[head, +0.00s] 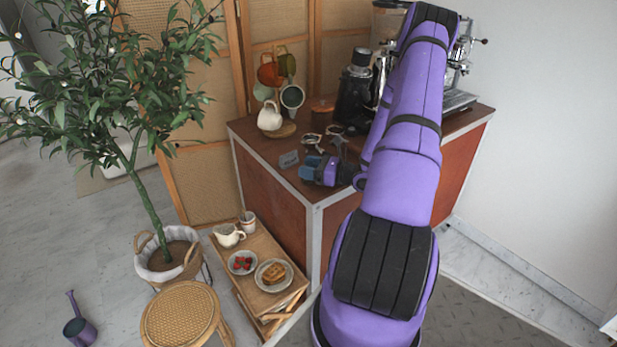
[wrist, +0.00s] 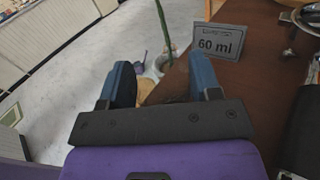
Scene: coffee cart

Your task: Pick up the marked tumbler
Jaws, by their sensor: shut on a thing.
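My gripper (head: 318,170) is over the front left edge of the counter in the head view, just beside a small grey sign (head: 289,159). In the wrist view its two blue fingers (wrist: 157,88) stand apart, with the sign reading "60 ml" (wrist: 218,44) just beyond the right finger. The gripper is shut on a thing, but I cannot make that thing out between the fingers. I see floor and counter edge through the gap. No tumbler with a clear mark can be told in either view.
The brown counter (head: 250,138) holds a white pitcher (head: 269,116), a rack with hanging mugs (head: 291,97), metal tools (head: 312,139), a black grinder (head: 354,95) and an espresso machine (head: 458,100). A low wooden table (head: 256,245) with dishes stands at its left, near a potted tree (head: 150,190).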

